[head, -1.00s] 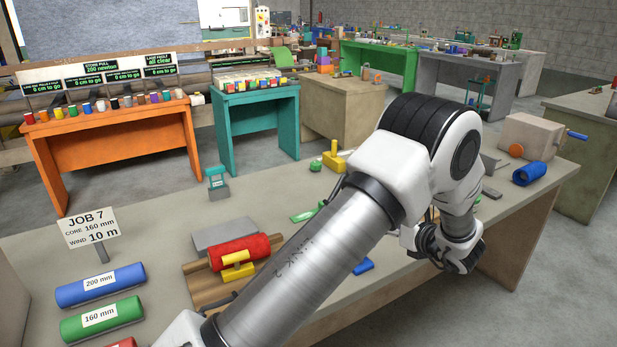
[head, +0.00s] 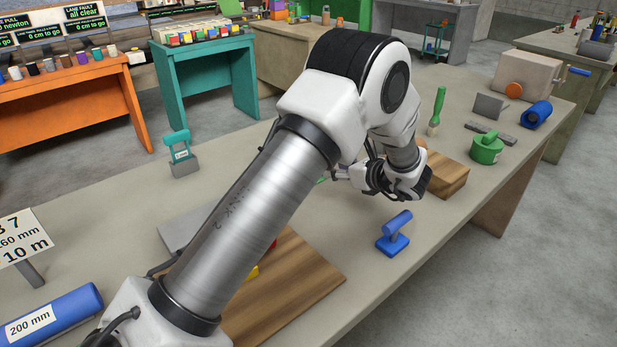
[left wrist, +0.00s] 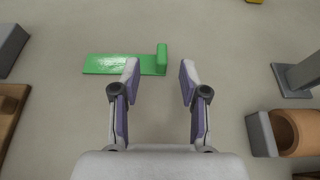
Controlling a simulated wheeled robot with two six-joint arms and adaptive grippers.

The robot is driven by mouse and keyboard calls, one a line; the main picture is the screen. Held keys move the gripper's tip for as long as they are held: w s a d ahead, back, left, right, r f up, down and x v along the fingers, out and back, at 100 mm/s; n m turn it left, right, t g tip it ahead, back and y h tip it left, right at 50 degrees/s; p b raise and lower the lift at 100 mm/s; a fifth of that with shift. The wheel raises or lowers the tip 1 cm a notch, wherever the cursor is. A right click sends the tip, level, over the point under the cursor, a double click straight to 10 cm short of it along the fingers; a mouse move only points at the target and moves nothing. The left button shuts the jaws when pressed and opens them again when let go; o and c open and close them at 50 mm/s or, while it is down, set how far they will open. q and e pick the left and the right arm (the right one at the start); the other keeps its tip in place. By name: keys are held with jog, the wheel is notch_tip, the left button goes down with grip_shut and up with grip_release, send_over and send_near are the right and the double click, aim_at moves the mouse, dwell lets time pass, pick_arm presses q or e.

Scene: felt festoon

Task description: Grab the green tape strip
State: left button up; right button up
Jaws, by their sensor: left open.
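The green tape strip (left wrist: 108,64) lies flat on the table in the left wrist view, with a raised green tab (left wrist: 162,59) at its right end. In the head view only a small green bit of it (head: 320,181) shows beside my arm. My left gripper (left wrist: 158,78) is open and empty, its two fingers apart and pointing toward the strip. The tab appears between the finger lines, just beyond the tips; the left fingertip overlaps the strip's edge in the picture. In the head view my left gripper (head: 343,172) is mostly hidden. My right gripper is not in view.
A blue handled tool (head: 394,236), a wooden block (head: 447,174) and a green pot (head: 486,150) stand right of the gripper. A wooden board (head: 300,285) lies nearer. A grey stand (left wrist: 297,77) and a tan cylinder (left wrist: 294,130) are at the wrist view's right.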

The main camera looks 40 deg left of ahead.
pick_arm(q)
jog(key=p+x, duration=0.1)
jog(key=x, duration=0.6)
jog(key=shift+w+a+f+p, duration=0.15)
jog(key=shift+a+f+p, duration=0.05)
jog(key=shift+a+p, duration=0.15)
jog(key=shift+d+r, duration=0.1)
grip_shut()
